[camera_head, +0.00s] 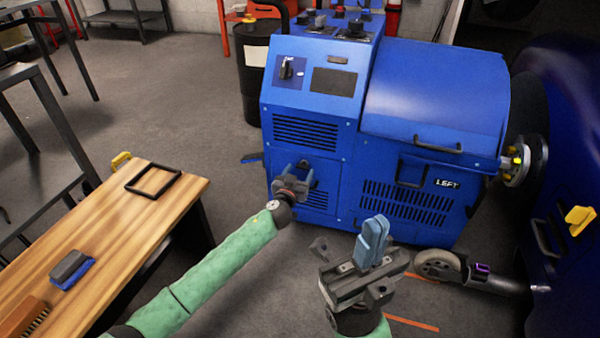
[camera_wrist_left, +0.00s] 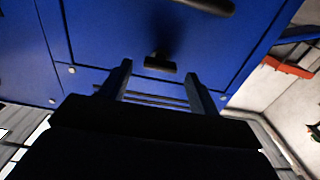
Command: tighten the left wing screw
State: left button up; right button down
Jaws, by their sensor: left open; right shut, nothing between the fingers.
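The blue dynamometer cabinet (camera_head: 315,135), with a "LEFT" label on its side, stands ahead in the head view. My left gripper (camera_head: 293,168) is open close to the cabinet's lower front, by the vent slots. In the left wrist view, a small dark fitting (camera_wrist_left: 160,63) on the blue panel shows between the spread fingers of this gripper (camera_wrist_left: 160,78). It may be the left wing screw, but its shape is unclear. The fingers are not seen gripping it. In the head view my gripper hides that spot. My right gripper (camera_head: 373,240) is shut and empty, in front of the cabinet.
A wooden bench (camera_head: 125,225) with a black frame (camera_head: 153,181) and a blue-backed block (camera_head: 72,270) stands at the left. A caster wheel (camera_head: 438,265) and a hub (camera_head: 518,160) are at the right. A black drum (camera_head: 250,75) stands behind. Floor between bench and cabinet is open.

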pick_arm(q)
jog(key=shift+w+d, duration=0.25)
jog(key=shift+w, duration=0.45)
jog(key=c, duration=1)
